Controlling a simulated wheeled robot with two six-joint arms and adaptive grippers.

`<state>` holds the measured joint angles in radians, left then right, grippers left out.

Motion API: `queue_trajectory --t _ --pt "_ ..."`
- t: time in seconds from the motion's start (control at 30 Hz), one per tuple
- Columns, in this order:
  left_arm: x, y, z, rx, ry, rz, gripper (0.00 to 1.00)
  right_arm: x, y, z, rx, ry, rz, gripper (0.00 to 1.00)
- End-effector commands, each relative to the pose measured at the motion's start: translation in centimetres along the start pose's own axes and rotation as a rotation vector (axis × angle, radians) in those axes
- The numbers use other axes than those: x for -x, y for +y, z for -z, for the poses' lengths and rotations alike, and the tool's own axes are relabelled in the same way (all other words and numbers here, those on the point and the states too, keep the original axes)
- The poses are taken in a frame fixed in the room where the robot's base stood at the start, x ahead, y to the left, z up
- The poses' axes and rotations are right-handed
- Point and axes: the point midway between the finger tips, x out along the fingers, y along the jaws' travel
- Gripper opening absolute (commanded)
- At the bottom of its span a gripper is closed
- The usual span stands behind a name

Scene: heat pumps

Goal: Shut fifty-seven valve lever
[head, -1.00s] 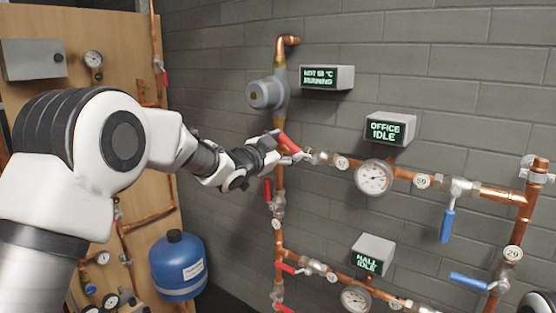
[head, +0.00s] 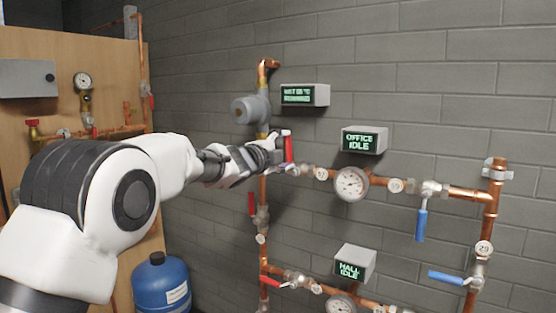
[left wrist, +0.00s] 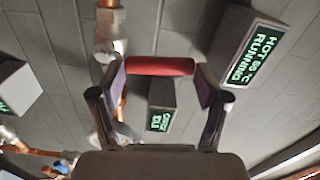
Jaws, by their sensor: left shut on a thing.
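The red lever (head: 289,148) of the valve beside a round tag (head: 322,174), which looks like 57, stands nearly upright, crosswise to the horizontal copper pipe of the office row. My left gripper (head: 279,151) is shut on this lever from the left. In the left wrist view the red lever (left wrist: 160,66) lies across between the two fingertips of my left gripper (left wrist: 162,72). The valve body is partly hidden behind the gripper in the head view. My right gripper is not in view.
A gauge (head: 351,184) and a blue lever (head: 421,224) hanging down are farther right on this pipe. The office display (head: 364,140) sits above. Another red lever (head: 251,203) is below on the vertical pipe. A blue tank (head: 161,284) stands lower left.

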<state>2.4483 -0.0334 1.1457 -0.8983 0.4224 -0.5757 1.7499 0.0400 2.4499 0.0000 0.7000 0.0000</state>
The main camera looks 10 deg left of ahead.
Motion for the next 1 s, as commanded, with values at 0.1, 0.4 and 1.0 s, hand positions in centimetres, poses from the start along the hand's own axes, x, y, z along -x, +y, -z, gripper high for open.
queue_trajectory --t 0.1,0.4,1.0 --pt "0.08 -0.72 0.57 -0.064 0.004 0.016 0.12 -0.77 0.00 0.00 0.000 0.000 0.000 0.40" --pt "0.10 -0.91 1.04 -0.132 0.003 0.016 0.12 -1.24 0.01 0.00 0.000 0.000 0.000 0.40" --pt "0.07 -0.68 1.00 -0.134 0.002 0.011 1.00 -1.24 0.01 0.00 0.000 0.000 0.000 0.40"
